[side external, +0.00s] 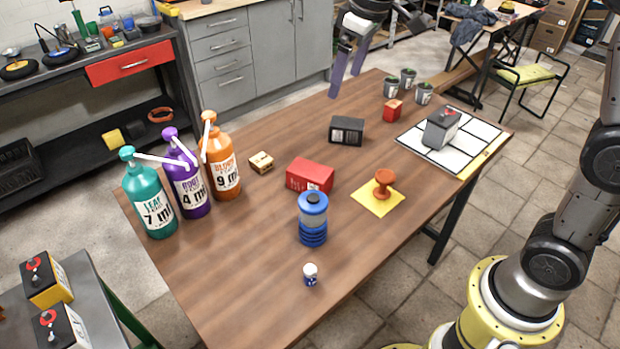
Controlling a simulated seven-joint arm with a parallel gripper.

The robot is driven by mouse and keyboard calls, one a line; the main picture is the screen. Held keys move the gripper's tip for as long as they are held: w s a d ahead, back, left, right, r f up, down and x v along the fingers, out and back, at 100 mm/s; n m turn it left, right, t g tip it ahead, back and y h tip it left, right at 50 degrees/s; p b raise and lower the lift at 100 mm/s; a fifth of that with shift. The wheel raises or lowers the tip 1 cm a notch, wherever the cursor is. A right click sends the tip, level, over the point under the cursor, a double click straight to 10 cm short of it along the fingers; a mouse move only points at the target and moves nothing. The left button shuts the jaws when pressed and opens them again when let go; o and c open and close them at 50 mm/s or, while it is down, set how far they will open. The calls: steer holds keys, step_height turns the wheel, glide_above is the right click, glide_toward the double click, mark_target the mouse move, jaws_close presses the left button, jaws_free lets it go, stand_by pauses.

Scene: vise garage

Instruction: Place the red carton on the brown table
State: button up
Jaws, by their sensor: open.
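A larger red box (310,175), which looks like the red carton, sits on the brown table (240,270) near its middle. A smaller red box (393,110) stands farther back, beside dark cups. I cannot read the print on either box. My gripper (345,85) is at the top of the side view, over the table's far edge. Its two long purple-grey fingers point down, apart, with nothing between them. It is clear of both red boxes.
Three pump bottles (184,180) stand at the left edge. A black box (346,130), a small wooden box (261,162), a blue lantern-like item (312,215), an orange stamp-like item (383,185) and a small bottle (310,274) stand around. The front left is clear.

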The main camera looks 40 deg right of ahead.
steer(key=w+a+f+g, duration=0.2)
steer(key=w+f, duration=0.5)
steer(key=f, duration=0.2)
glide_above(309, 169)
steer(key=shift+n+g, duration=0.3)
steer(key=shift+g, duration=0.1)
steer(key=f, duration=1.3)
steer(key=shift+s+a+f, duration=0.15)
steer(key=shift+s+f, duration=0.05)
steer(key=shift+s, duration=0.1)
steer(key=shift+w+d+f, duration=0.1)
steer(key=shift+f, duration=1.4)
steer(key=shift+w+d+f, duration=0.1)
steer(key=shift+f, duration=1.4)
jaws_close()
steer(key=shift+w+r, duration=0.1)
steer(key=shift+r, duration=0.1)
